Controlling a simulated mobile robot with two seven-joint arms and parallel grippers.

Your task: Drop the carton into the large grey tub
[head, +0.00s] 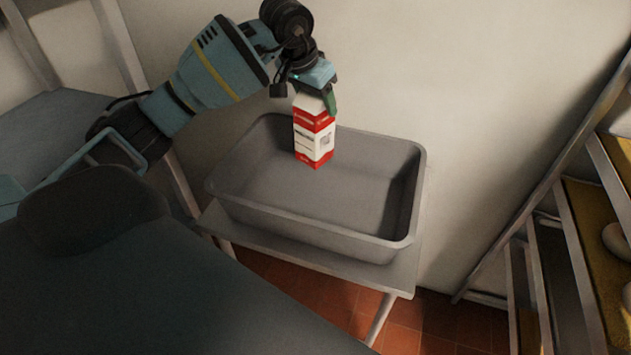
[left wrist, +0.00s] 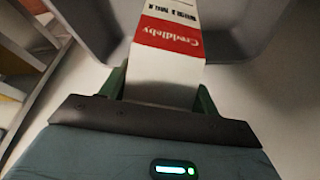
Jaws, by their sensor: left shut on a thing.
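The red and white carton (head: 313,138) hangs upright from my left gripper (head: 315,97), which is shut on its top. It shows over the back part of the large grey tub (head: 412,200); I cannot tell whether its base touches the tub floor. In the left wrist view, the carton (left wrist: 170,45) sits between the green fingers of my left gripper (left wrist: 160,88), with the grey tub wall (left wrist: 245,30) beyond it. The rest of the tub looks empty. My right gripper is not in view.
The tub stands on a small grey table (head: 405,268) against a pale wall (head: 450,60). A shelf rack (head: 580,230) with rounded items stands at the right. Red floor tiles (head: 340,300) show below the table.

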